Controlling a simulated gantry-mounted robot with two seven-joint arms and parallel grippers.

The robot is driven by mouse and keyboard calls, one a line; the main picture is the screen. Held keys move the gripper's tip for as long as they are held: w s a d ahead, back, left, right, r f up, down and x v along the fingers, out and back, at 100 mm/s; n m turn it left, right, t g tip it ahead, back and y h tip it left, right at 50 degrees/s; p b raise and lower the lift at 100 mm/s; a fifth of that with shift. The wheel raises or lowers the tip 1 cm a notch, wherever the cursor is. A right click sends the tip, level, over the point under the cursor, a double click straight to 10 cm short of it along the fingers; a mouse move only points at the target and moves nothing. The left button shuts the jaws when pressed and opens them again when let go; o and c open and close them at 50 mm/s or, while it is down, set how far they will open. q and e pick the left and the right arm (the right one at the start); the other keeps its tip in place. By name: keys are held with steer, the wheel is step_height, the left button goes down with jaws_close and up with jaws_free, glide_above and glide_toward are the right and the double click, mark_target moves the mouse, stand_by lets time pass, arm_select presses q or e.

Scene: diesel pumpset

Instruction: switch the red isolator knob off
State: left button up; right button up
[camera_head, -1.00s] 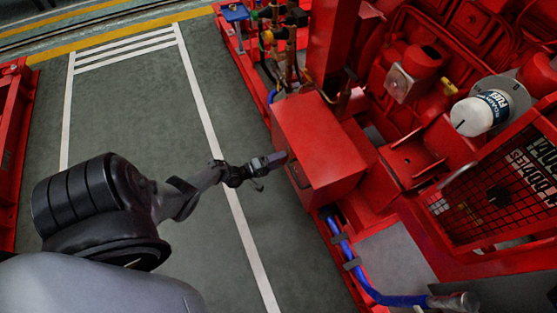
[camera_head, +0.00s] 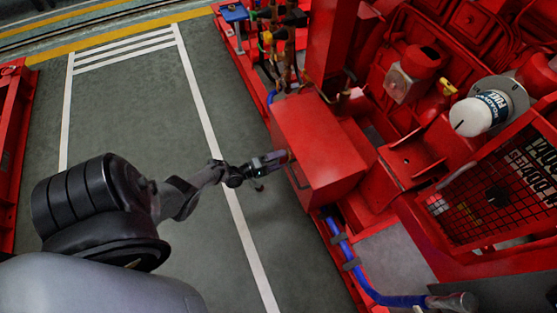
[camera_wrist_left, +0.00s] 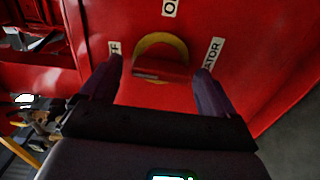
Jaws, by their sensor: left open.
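The red isolator knob (camera_wrist_left: 160,68) shows in the left wrist view on a red panel, with a yellow arc around its top. Labels around it read "O…" above, "…FF" at left and "…ATOR" at right; parts of the labels are cut off or hidden. My left gripper (camera_wrist_left: 152,88) is open, with one finger to each side of the knob in the picture. I cannot tell whether the fingers touch it. In the head view my left gripper (camera_head: 277,159) is at the left face of the red box (camera_head: 318,140), and the knob is hidden there. My right gripper is not in view.
Red pumpset machinery (camera_head: 440,160) fills the right side, with a white fuel filter (camera_head: 480,114) and a mesh guard (camera_head: 500,195). A blue hose (camera_head: 350,255) runs below the box. Clear grey floor (camera_head: 130,120) lies left of it.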

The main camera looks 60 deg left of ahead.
arm_select(q)
steer(key=s+a+p, duration=0.1)
steer(key=s, duration=0.9)
steer(key=shift+s+p, duration=0.35)
steer(key=shift+s, duration=0.05)
steer(key=shift+r, duration=0.1)
